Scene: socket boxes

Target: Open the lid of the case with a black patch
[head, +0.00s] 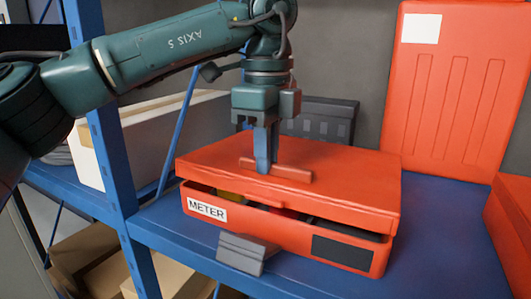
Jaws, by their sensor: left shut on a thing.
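The red-orange case (281,232) stands on the blue shelf. It has a white METER label (207,209) at its front left and a black patch (342,251) at its front right. Its lid (345,185) is slightly raised, with a dark gap along the front through which some yellow and dark contents show. My left gripper (264,164) comes down from above and is shut on the raised handle (297,173) on top of the lid. My right gripper is not in view.
Another red-orange case or lid (456,95) stands upright behind at the right, and a red-orange box (515,225) is cut off at the right edge. A dark grey case (320,118) sits behind. A blue upright post (105,150) is at the left. A grey ridged piece (243,252) is at the shelf's front.

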